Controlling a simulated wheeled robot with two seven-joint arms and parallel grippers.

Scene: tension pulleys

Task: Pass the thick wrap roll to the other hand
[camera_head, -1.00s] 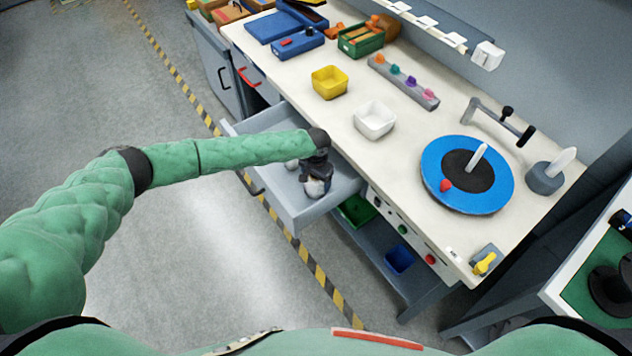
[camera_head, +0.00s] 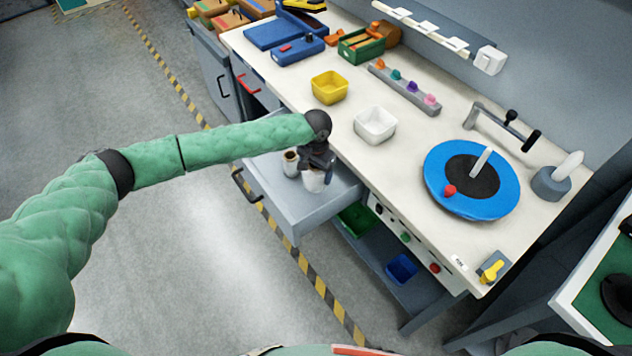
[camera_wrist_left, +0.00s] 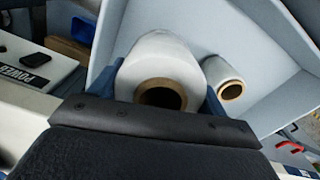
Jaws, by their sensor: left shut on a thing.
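The thick wrap roll (camera_wrist_left: 160,58) is white with a brown core. It stands upright between the fingers of my left gripper (camera_wrist_left: 168,95) in the left wrist view. In the head view the roll (camera_head: 313,181) shows under my left gripper (camera_head: 316,166), at the open drawer (camera_head: 264,197). The gripper is shut on it; whether its base touches the drawer floor cannot be told. A thinner wrap roll (camera_head: 290,162) stands beside it, also seen in the left wrist view (camera_wrist_left: 226,78). My right gripper is not in view.
The workbench top (camera_head: 400,165) above the drawer holds a white bin (camera_head: 375,123), a yellow bin (camera_head: 330,87) and a blue turntable (camera_head: 470,207). The drawer walls surround the rolls. Open floor (camera_head: 180,260) lies in front of the drawer.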

